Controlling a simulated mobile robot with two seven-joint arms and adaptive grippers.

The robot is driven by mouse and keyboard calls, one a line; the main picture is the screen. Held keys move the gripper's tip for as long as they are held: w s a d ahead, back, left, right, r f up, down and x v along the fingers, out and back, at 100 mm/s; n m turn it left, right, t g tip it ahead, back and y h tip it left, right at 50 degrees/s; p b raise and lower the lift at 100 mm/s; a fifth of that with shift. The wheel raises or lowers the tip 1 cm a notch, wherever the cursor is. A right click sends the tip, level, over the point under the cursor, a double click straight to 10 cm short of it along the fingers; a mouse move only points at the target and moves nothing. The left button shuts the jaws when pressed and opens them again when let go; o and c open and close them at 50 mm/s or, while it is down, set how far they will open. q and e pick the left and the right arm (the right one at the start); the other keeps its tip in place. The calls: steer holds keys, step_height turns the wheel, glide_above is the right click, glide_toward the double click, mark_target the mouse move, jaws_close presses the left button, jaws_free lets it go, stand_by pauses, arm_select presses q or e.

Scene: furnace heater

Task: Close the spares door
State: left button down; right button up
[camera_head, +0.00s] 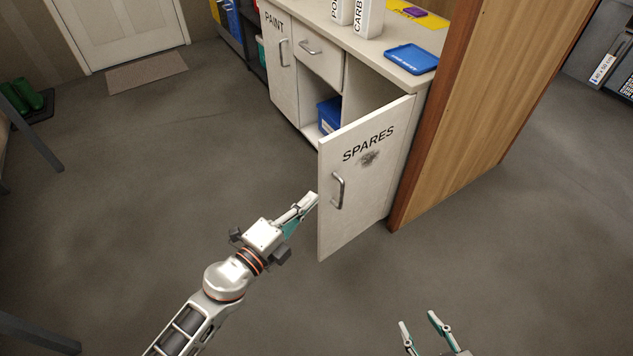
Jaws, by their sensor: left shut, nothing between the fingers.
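The spares door (357,185) is a pale panel lettered SPARES with a dark smudge under the word. It stands swung open from the cabinet, hinged at its right side. Its metal handle (338,190) is on the outer face near the free edge. My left gripper (312,197) is shut and empty, its tips close to the door's free edge; I cannot tell whether they touch it. My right gripper (419,321) is at the bottom of the view, fingers apart and empty, well below the door. The cabinet opening behind the door shows a blue bin (329,115).
A wooden partition (480,110) stands right of the door. The countertop (390,42) holds a blue tray (411,58) and white boxes. The paint door (279,62) and a drawer (318,55) are shut. The floor left of the door is clear.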

mark_target(325, 169)
arm_select(q)
steer(key=shift+m, duration=0.3)
steer(key=shift+w+d+b, duration=0.3)
steer(key=shift+w+d, duration=0.25)
steer(key=shift+w, duration=1.25)
steer(key=shift+w+d+b, duration=0.3)
steer(key=shift+w+d, duration=0.2)
steer(key=shift+w, duration=1.35)
steer(key=shift+w+d+b, duration=0.3)
steer(key=shift+w+d, duration=0.25)
steer(key=shift+w, duration=1.25)
steer(key=shift+f, duration=0.1)
